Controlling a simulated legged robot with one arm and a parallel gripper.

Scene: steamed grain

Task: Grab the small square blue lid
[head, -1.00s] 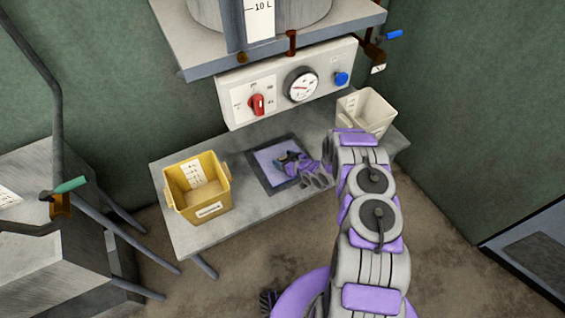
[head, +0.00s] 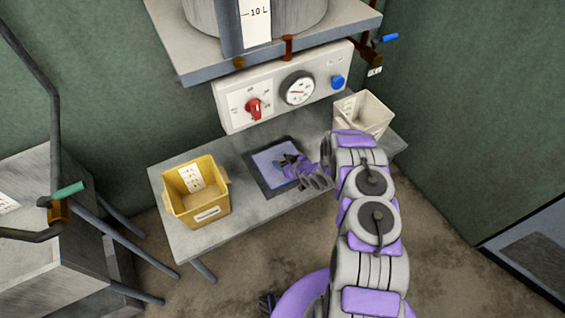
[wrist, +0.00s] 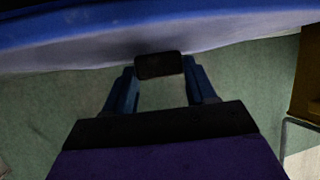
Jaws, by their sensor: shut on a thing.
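The small square blue lid (head: 266,158) shows as a pale blue-violet square within a dark square border on the metal table, in the middle of the head view. My gripper (head: 288,162) reaches it from the right and covers part of its right side. In the wrist view, a wide blue-edged surface (wrist: 60,35), apparently the lid, spans the top. A dark block-like handle (wrist: 160,66) sits between the tips of my gripper (wrist: 161,78), which is shut on it. I cannot tell whether the lid is lifted off the table.
A yellow bin (head: 213,208) stands on the table (head: 245,210) left of the lid. A white bin (head: 366,112) stands at the back right, near my arm. A control panel (head: 270,90) with a red knob and gauge hangs above. The table's front strip is clear.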

